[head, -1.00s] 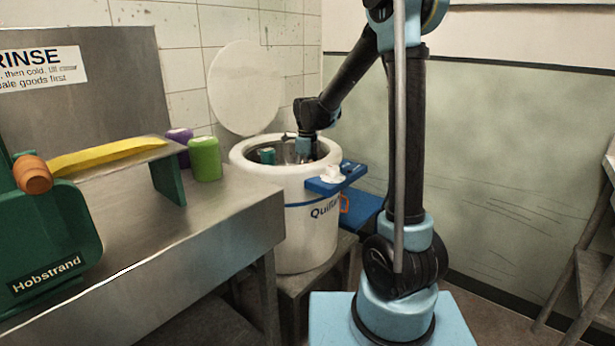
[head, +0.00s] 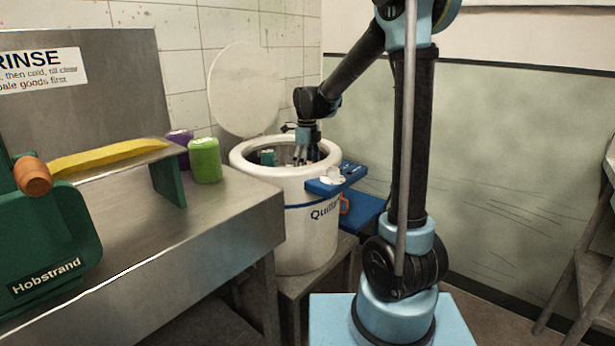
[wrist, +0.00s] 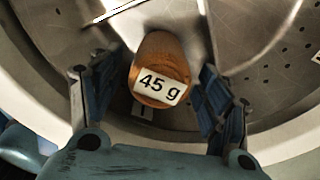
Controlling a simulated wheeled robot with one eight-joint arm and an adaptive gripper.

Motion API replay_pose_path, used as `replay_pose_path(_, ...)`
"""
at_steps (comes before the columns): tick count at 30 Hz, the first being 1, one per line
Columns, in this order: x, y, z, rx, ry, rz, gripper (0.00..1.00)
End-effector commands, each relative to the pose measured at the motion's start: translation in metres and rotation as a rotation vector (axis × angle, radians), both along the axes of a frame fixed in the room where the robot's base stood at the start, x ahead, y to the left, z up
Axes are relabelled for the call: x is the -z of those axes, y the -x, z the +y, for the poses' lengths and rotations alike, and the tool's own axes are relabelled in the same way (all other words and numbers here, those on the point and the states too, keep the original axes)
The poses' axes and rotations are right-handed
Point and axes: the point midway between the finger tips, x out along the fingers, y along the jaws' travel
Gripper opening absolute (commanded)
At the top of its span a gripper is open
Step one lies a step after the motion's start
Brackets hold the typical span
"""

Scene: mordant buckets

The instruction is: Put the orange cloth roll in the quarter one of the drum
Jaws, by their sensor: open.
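The orange cloth roll (wrist: 160,68) shows in the wrist view, marked "45 g", inside the metal interior of the drum (wrist: 265,85). A small white label, partly covered, shows just below the roll. Its number is not clear, so I cannot tell which quarter this is. My gripper (wrist: 155,78) is open, one finger on each side of the roll, with gaps visible beside it. In the head view the white drum (head: 312,235) stands open, and my gripper (head: 306,157) points down into its mouth. The roll is hidden there.
A teal object (head: 267,157) shows inside the drum's left side. A round lid (head: 243,90) stands up behind it. A blue shelf (head: 335,180) juts from its right.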

Motion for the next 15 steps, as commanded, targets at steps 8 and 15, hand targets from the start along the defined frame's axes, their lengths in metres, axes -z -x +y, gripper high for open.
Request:
replay_pose_path(8, -0.049, 0.000, 0.000, 0.000, 0.000, 0.000, 0.70)
replay_pose_path(15, -0.074, 0.000, 0.000, 0.000, 0.000, 0.000, 0.70)
